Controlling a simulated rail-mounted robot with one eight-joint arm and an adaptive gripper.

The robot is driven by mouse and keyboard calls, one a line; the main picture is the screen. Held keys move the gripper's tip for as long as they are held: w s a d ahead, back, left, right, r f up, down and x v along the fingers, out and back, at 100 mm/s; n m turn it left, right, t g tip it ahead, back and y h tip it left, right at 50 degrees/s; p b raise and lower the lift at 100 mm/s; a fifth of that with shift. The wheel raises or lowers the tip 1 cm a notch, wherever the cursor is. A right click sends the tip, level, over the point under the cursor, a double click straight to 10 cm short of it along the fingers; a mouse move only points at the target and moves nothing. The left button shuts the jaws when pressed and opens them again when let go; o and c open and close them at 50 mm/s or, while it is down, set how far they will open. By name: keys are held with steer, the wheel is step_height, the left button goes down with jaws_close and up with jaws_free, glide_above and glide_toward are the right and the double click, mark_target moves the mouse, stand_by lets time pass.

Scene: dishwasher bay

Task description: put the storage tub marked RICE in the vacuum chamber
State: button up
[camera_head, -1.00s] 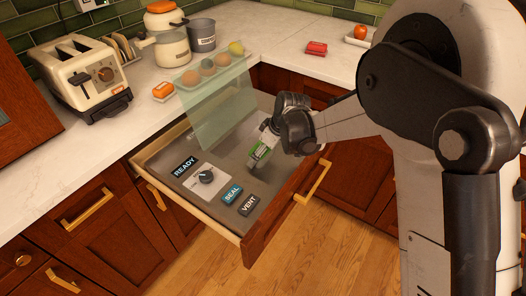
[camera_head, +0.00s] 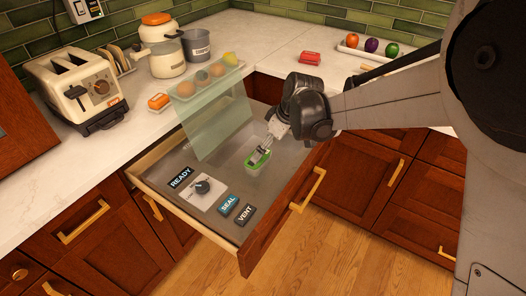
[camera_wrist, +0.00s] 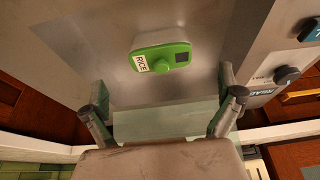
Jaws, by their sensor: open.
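The RICE storage tub has a green lid with a round knob and a white RICE label, clear in the wrist view (camera_wrist: 161,58). It sits on the grey metal floor of the vacuum chamber (camera_head: 228,170), inside the pulled-out drawer, and also shows in the head view (camera_head: 256,168). My gripper (camera_head: 265,151) is over the tub. In the wrist view its two fingers (camera_wrist: 165,112) are spread wide and the tub lies beyond them, not between them. The chamber's clear green lid (camera_head: 217,122) stands raised at the back.
The chamber panel has a READY display (camera_head: 181,178), a knob (camera_head: 203,187), and SEAL (camera_head: 228,205) and VENT (camera_head: 245,215) buttons. The drawer front (camera_head: 283,210) forms the near edge.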

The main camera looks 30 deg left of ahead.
steer(key=shift+v, duration=1.1)
steer(key=d+r+m+t, duration=0.1)
steer(key=d+r+m, duration=0.25)
steer(key=d, duration=0.55)
steer(key=d+r+m+t+h, duration=0.1)
steer(key=d+r+m, duration=0.1)
steer(key=d+r, duration=0.5)
steer(key=d+r+m+t, duration=0.1)
steer(key=d+r+m, duration=0.1)
steer(key=d, duration=0.9)
steer(key=s+d+m+t+h, duration=0.1)
steer(key=s+d+m, duration=0.4)
steer(key=d, duration=0.8)
steer(key=s+d+m+t+h, duration=0.2)
steer(key=s+d+m, duration=0.3)
steer(key=s+d, duration=0.4)
steer(key=d+t, duration=0.1)
steer(key=d, duration=0.3)
steer(key=shift+s+m+h, duration=0.3)
steer(key=shift+m, duration=0.05)
